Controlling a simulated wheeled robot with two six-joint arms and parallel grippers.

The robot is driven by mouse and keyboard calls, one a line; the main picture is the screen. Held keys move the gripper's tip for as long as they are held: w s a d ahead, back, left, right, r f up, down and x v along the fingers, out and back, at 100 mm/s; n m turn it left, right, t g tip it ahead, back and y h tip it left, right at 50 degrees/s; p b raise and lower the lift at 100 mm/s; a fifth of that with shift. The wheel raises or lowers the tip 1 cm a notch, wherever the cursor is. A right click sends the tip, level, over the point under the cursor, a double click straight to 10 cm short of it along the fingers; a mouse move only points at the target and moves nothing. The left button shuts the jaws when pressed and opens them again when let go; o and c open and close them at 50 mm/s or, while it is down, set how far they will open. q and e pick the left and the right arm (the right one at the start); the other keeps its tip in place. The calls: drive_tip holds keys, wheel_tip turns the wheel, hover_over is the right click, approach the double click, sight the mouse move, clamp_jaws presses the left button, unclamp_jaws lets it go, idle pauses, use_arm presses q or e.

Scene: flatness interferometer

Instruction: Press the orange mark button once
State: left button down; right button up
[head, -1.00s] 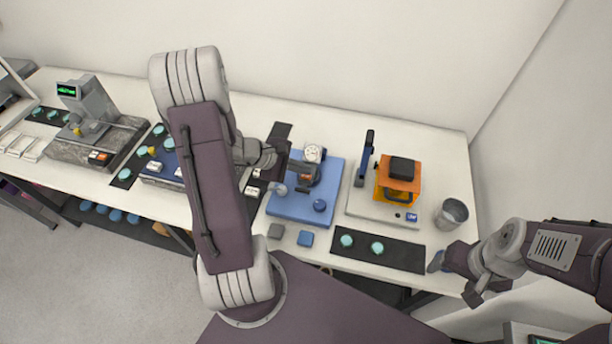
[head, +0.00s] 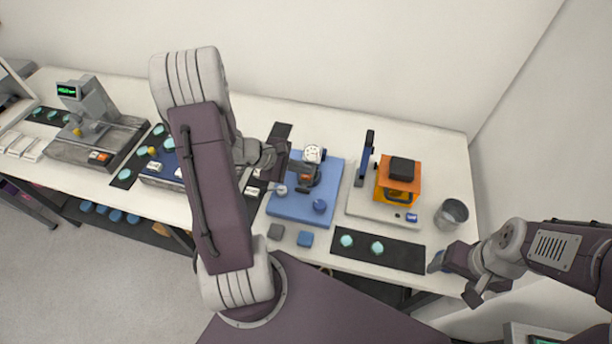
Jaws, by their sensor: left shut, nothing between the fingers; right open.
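A small orange button (head: 101,156) sits on the front of the grey stone-based instrument (head: 75,148) at the left, beside a dark patch. Another small orange-red patch (head: 306,177) shows under the dial gauge (head: 313,154) on the blue stand (head: 300,208); I cannot tell whether it is a button. My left gripper (head: 290,168) is shut and empty, low over the blue stand near the gauge; its fingertips are partly hidden and contact is unclear. My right gripper (head: 453,279) is open and empty at the table's right front edge, away from both orange spots.
An orange and black device (head: 399,190) stands on a pale base right of the blue stand. A metal cup (head: 451,214) is at the right. A black mat (head: 408,257) with teal pieces lies in front. My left arm hides part of the table's middle.

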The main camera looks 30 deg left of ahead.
sight(303, 177)
idle(0.4)
use_arm(q)
drive_tip(key=shift+f+b, duration=0.4)
drive_tip(key=shift+b, duration=0.25)
drive_tip(key=shift+f+b, duration=0.5)
drive_tip(key=shift+b, duration=0.05)
idle(0.4)
idle(0.3)
drive_tip(key=shift+r+p, duration=0.6)
drive_tip(key=shift+r, duration=0.3)
wheel_tip(303, 177, up, 5)
drive_tip(key=p, duration=0.4)
drive_tip(key=shift+r, duration=0.1)
idle(0.4)
